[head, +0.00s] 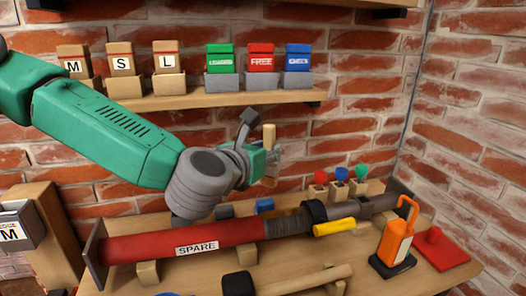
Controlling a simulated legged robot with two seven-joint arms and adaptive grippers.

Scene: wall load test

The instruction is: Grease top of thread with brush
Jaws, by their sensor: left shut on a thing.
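My left gripper (268,160) is shut on what looks like a brush, whose tan wooden handle (269,134) sticks up above the fingers. A small tan end shows below them; the bristles cannot be made out. The gripper is in front of the brick wall, above the bench. The dark grey threaded section (287,225) lies below it, between the red tube marked SPARE (180,245) and a black collar (315,211). The brush appears apart from the thread. My right gripper is not in view.
A shelf (210,99) with labelled boxes runs along the wall above. Red, blue and green-topped items (341,175) stand behind the tube.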

